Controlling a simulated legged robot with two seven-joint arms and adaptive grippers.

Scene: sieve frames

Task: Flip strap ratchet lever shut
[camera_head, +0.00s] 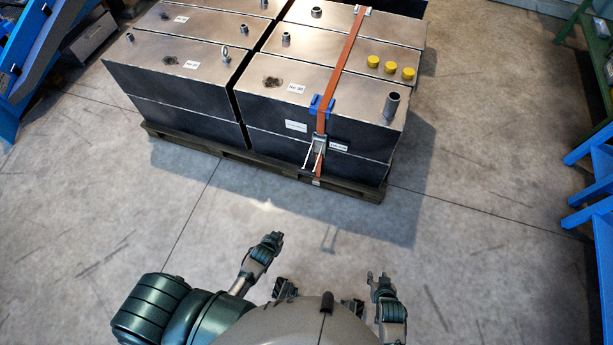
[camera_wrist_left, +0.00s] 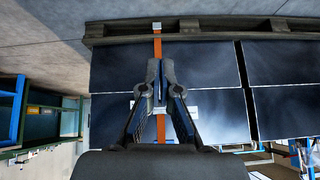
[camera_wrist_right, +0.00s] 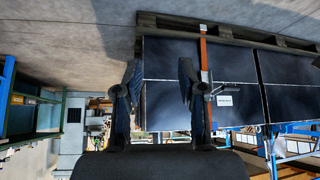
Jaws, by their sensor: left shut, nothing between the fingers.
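The strap ratchet (camera_head: 318,146) sits on the near dark face of the front right box, on an orange strap (camera_head: 340,75). Its lever (camera_head: 309,158) appears to stand out from the face. In the right wrist view the ratchet (camera_wrist_right: 204,88) is partly behind a finger, with a thin part out to the right. My left gripper (camera_head: 274,239) is shut and empty, short of the boxes; in the left wrist view its fingers (camera_wrist_left: 161,66) cover part of the strap. My right gripper (camera_head: 378,276) is open and empty, well short of the ratchet; its fingers (camera_wrist_right: 159,72) are spread.
The metal-topped boxes (camera_head: 180,55) stand on a wooden pallet (camera_head: 232,153). A blue corner protector (camera_head: 320,107) lies under the strap at the box edge. Blue shelving (camera_head: 590,215) stands at the right, blue equipment (camera_head: 30,60) at the far left. Floor before the pallet is clear.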

